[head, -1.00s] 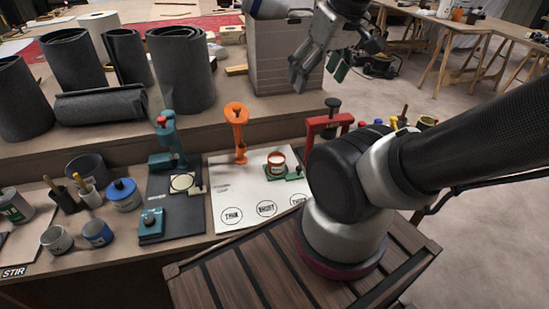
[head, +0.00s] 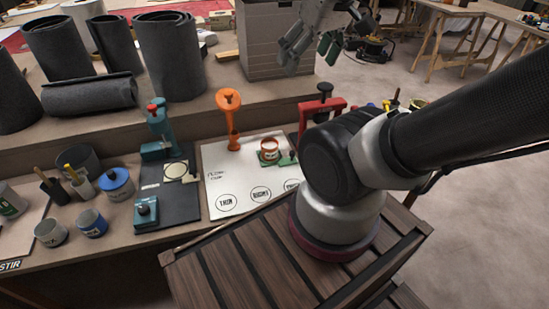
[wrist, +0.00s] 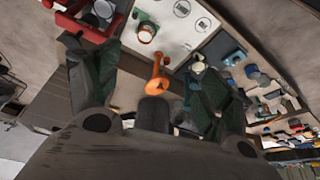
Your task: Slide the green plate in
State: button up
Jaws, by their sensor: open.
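A small green plate (head: 288,160) lies on a white sheet on the bench, partly behind my arm in the head view. A white cup with red contents (head: 269,148) stands on it. In the wrist view the green plate (wrist: 139,17) shows at the top, with the cup (wrist: 146,32) over it. My gripper (head: 308,47) is open and empty, held high above the back of the bench, well away from the plate. In the wrist view its fingers (wrist: 147,75) are spread apart.
An orange stand (head: 231,115) is left of the cup, and a red press (head: 322,105) is to its right. A teal device (head: 158,125) stands on a dark mat. Several tins and grey rolls (head: 174,55) occupy the left. The sheet's front, with printed circles, is clear.

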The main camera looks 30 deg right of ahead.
jog(key=c, duration=0.4)
jog(key=shift+d+f, duration=0.2)
jog(key=shift+f, duration=0.2)
jog(key=c, duration=0.3)
jog(key=w+d+f+m+g, duration=0.1)
jog(key=f+g, duration=0.1)
jog(key=f, duration=0.2)
jog(key=w+d+f+m+g, duration=0.1)
jog(key=w+d+f+g, duration=0.1)
jog(key=f, duration=0.3)
jog(key=w+d+f+m+g, duration=0.1)
jog(key=w+f+g, duration=0.1)
jog(key=f, duration=0.3)
jog(key=shift+w+d+f, duration=0.1)
jog(key=shift+d+f, duration=0.05)
jog(key=shift+f, duration=0.05)
jog(key=shift+c, duration=0.8)
jog(key=m+t, duration=0.2)
jog(key=m, duration=0.7)
send_over(292, 152)
jog(key=f, duration=2.1)
jog(key=shift+s, duration=0.3)
jog(key=shift+w+d+f, duration=0.1)
jog(key=shift+w, duration=0.15)
notch_tip(292, 152, down, 8)
jog(key=shift+r, duration=0.2)
